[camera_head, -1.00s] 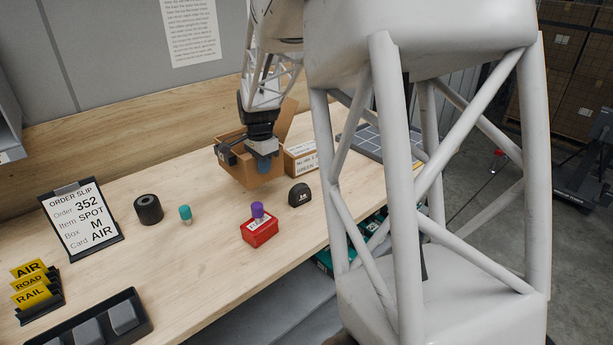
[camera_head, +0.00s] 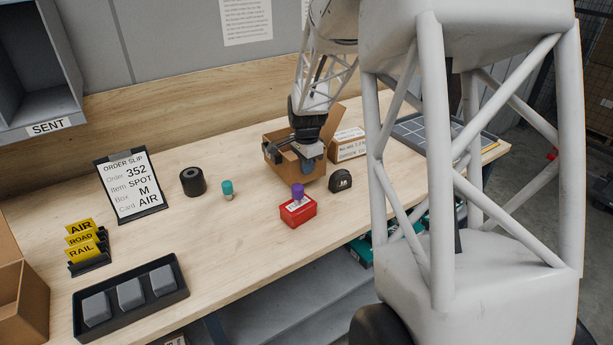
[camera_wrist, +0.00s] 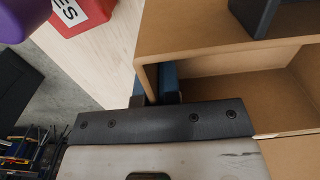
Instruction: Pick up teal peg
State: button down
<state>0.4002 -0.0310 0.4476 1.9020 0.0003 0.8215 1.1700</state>
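The teal peg (camera_head: 227,187) stands upright on the wooden table, with a teal top and a paler lower end. It is right of a black roll and well left of my gripper. My gripper (camera_head: 312,160) is at the front right of an open brown carton (camera_head: 283,164). In the wrist view my two blue fingertips (camera_wrist: 156,86) are a small gap apart, with the carton's wall edge (camera_wrist: 148,72) between or just beyond them. Whether they press on the wall is unclear. The teal peg is not in the wrist view.
A purple peg (camera_head: 297,190) stands at a red box (camera_head: 298,211), and a black tape measure (camera_head: 340,180) is right of it. The black roll (camera_head: 192,181), order slip stand (camera_head: 131,186), card holder (camera_head: 88,247) and black tray (camera_head: 131,297) occupy the left. Bare table surrounds the teal peg.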

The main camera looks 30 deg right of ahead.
aim_at(306, 181)
jog(key=shift+f, duration=1.8)
jog(key=shift+f, duration=0.15)
jog(key=c, duration=1.3)
grip_release()
notch_tip(306, 181, up, 12)
jog(key=shift+r, duration=0.15)
